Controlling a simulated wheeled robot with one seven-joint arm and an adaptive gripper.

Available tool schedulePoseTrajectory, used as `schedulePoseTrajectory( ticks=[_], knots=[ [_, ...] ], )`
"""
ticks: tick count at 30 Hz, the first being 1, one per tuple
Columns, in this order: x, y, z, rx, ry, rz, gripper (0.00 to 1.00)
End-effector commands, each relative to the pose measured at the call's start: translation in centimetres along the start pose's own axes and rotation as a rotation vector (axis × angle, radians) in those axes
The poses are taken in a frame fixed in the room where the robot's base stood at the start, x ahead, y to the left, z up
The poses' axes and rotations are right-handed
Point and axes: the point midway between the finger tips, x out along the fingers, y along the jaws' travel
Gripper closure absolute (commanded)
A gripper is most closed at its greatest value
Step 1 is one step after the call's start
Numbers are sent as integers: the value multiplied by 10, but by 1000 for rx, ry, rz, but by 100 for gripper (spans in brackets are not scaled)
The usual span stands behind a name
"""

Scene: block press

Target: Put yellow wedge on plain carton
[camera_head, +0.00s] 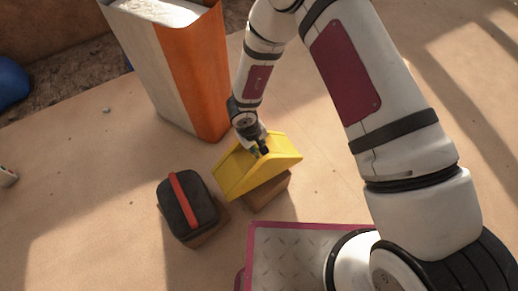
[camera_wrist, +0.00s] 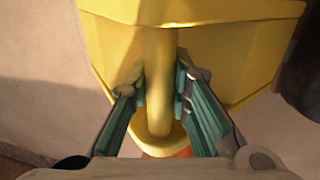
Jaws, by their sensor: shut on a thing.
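The yellow wedge (camera_head: 240,172) is in my gripper (camera_head: 261,149), whose fingers close on it from above. In the wrist view, the two green-padded fingers of my gripper (camera_wrist: 160,95) press on both sides of the wedge's narrow raised bar (camera_wrist: 159,65). A plain brown carton (camera_head: 268,194) shows directly under the wedge, with its top mostly hidden. I cannot tell whether the wedge touches the carton or hangs just above it.
A black case with a red strap (camera_head: 204,200) sits on another brown box (camera_head: 209,234) to the left. A tall orange and white box (camera_head: 196,85) stands behind. A blue object (camera_head: 10,83) lies at the far left. Sandy floor is free at lower left.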

Motion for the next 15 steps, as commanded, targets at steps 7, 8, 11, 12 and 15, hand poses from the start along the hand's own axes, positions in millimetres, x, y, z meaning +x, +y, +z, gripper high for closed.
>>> schedulePoseTrajectory(
  ticks=[7,8,11,12,15],
  knots=[
    [25,-5,0,-1,1,0,100],
    [26,-6,0,-1,1,0,100],
    [27,-6,0,0,1,1,100],
    [27,-5,0,0,1,1,100],
    [26,-5,0,0,2,1,100]
  ],
)
